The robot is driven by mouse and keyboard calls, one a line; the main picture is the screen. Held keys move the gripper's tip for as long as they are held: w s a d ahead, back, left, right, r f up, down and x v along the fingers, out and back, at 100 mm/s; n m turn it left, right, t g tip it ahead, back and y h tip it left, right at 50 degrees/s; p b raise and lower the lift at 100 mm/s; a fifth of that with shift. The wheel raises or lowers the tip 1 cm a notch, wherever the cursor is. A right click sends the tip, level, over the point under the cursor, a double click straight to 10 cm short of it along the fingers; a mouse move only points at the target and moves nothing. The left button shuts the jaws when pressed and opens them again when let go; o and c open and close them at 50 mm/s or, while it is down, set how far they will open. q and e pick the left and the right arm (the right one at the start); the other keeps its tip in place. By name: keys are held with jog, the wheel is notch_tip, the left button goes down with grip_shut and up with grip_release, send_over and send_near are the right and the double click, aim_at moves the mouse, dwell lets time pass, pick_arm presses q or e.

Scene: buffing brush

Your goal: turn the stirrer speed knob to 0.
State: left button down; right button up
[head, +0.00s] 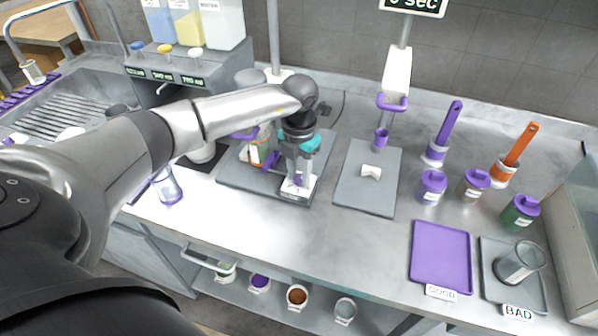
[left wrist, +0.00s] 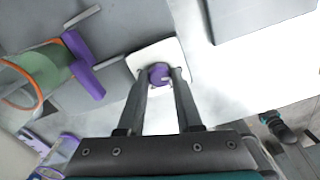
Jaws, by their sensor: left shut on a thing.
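The stirrer is a white base with a purple speed knob (left wrist: 159,74) on it. In the left wrist view the knob sits between the two fingertips of my left gripper (left wrist: 160,78), which is shut on it. In the head view my left gripper (head: 297,182) points down at the white stirrer base (head: 292,198) near the front of a grey mat. The knob's marks and setting cannot be read. My right gripper is not seen in either view.
A beaker with a purple clamp (left wrist: 85,65) stands close to the left gripper. A second grey mat (head: 365,203) with a white piece lies to the right. Lidded jars, a purple tray (head: 441,255) and a grey tray (head: 503,252) are further right.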

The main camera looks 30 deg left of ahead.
aim_at(299, 177)
pick_arm(q)
jog(key=c, duration=0.6)
grip_release()
jog(key=shift+r, duration=0.1)
notch_tip(299, 177, up, 15)
jog(key=shift+r, duration=0.1)
dwell(0.3)
